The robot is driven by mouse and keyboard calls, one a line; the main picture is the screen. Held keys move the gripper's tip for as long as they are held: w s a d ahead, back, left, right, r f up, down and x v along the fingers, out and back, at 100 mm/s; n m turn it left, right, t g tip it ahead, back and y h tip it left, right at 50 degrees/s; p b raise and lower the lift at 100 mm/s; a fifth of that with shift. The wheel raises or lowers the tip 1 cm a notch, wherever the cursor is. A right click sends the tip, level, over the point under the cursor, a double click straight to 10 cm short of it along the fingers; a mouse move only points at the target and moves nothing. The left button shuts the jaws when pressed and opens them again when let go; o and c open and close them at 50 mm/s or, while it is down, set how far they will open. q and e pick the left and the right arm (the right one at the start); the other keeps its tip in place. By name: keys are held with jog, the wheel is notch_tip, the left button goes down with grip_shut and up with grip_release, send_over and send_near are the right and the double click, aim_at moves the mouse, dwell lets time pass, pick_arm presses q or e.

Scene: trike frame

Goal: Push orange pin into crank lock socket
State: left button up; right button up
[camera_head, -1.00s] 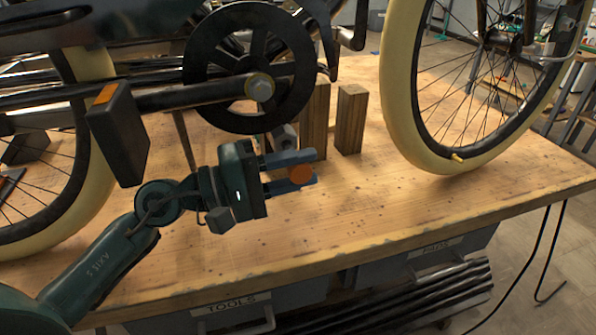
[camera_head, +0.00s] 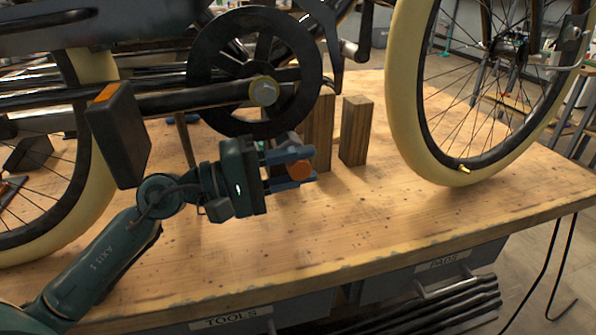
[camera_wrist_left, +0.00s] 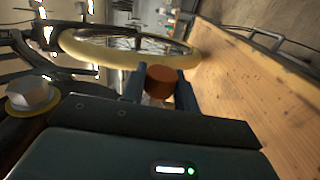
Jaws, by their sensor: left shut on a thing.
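My left gripper (camera_head: 290,168) is shut on the orange pin (camera_head: 299,169), below and a little right of the crank. In the left wrist view the orange pin (camera_wrist_left: 160,79) sits between the blue-grey fingertips. The black chainring (camera_head: 205,95) with the crank's pale hex bolt and brass ring (camera_head: 264,91) is above the gripper. The hex bolt (camera_wrist_left: 32,93) also shows at the left of the wrist view. I cannot make out the lock socket. My right gripper is not in view.
Two wooden posts stand on the workbench (camera_head: 400,228) behind the gripper, the clearer one (camera_head: 356,130) to its right. A cream-tyred wheel (camera_head: 405,110) stands at the right. A black pedal (camera_head: 118,135) hangs at the left. The front bench top is clear.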

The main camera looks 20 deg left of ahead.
pick_arm(q)
jog(key=shift+w+a+b, duration=0.4)
jog(key=shift+w+b, duration=0.2)
jog(key=shift+b, duration=0.1)
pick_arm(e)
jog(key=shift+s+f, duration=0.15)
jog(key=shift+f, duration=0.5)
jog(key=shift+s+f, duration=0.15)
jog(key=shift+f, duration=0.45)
pick_arm(q)
jog(key=o, duration=1)
jog(key=shift+o, duration=0.2)
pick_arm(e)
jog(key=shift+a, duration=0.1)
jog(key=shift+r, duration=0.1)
pick_arm(q)
jog(key=r+b+v, duration=0.1)
jog(key=b+v, duration=0.3)
jog(key=v, duration=0.9)
jog(key=shift+f, duration=0.45)
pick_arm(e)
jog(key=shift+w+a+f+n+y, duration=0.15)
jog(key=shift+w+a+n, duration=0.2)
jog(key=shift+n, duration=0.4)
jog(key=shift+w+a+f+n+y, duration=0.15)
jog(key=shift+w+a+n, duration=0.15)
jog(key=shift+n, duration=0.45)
